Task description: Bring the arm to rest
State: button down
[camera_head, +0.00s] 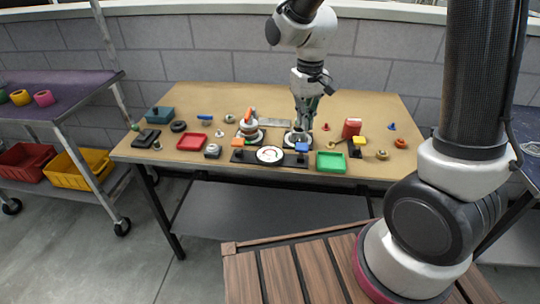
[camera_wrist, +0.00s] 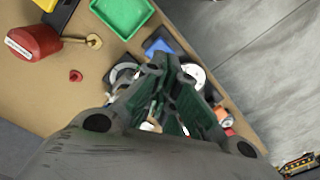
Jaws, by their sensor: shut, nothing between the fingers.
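My gripper (camera_head: 304,122) hangs down over the wooden worktable (camera_head: 190,95), at the table's middle right. In the head view its tips are just above a round white-and-dark part at the back of the black fixture. In the wrist view my gripper (camera_wrist: 172,75) shows its two dark fingers drawn together, with nothing held between them. The fingers hide part of the white and black pieces behind them. I cannot tell whether the tips touch anything.
A cart with a yellow bin (camera_head: 75,172) is at the left. The table's back left is bare.

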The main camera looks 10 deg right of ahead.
jog(key=shift+s+d, duration=0.1)
jog(key=shift+s, duration=0.2)
jog(key=s+d+r+m+t, duration=0.2)
jog(key=s+d+r+t, duration=0.2)
jog(key=s+d+r, duration=1)
jog(key=s+r, duration=0.2)
jog(key=s, duration=0.2)
jog(key=shift+s+d, duration=0.2)
jog(key=shift+d, duration=0.15)
dwell(0.9)
